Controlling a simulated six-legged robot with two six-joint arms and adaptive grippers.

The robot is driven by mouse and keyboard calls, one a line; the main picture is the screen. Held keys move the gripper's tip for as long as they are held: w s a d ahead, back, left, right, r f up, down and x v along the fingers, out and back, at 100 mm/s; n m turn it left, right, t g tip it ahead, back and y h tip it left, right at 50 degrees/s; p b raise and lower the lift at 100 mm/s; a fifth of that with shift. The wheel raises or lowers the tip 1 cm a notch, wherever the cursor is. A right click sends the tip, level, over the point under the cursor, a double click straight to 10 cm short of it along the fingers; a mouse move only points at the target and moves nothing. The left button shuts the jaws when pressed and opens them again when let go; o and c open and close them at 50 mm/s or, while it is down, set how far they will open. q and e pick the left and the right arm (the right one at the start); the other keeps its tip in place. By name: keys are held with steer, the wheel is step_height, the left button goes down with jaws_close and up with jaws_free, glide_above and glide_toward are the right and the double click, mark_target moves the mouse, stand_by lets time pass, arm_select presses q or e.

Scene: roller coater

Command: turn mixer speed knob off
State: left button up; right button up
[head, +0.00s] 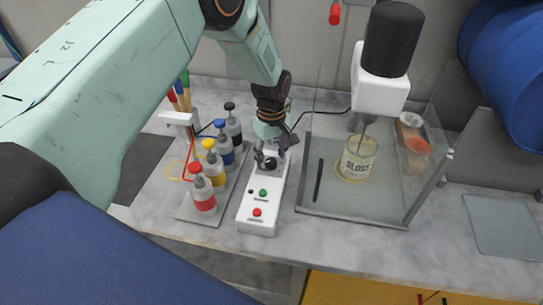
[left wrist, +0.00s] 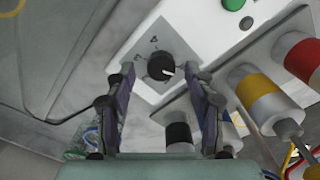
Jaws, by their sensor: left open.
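The mixer speed knob (left wrist: 160,67) is round and black with a white pointer mark. It sits on a grey dial plate of the white control box (head: 258,205). In the left wrist view the pointer is towards the right. My left gripper (head: 271,152) is over the knob end of the box. In the left wrist view its fingers (left wrist: 160,76) are open, one on each side of the knob in the picture. I cannot tell whether they touch it. In the head view the gripper partly hides the knob. My right gripper is not in view.
Green (head: 263,193) and red (head: 257,212) buttons are on the box. Several colour-banded bottles (head: 203,195) stand close on the left. The mixer (head: 380,92) stands over a "GLOSS" can (head: 357,160) in a clear-walled enclosure on the right. A black cable runs from the box.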

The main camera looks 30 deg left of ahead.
mark_target(271, 161)
arm_select(q)
step_height(271, 161, up, 11)
stand_by(0.3)
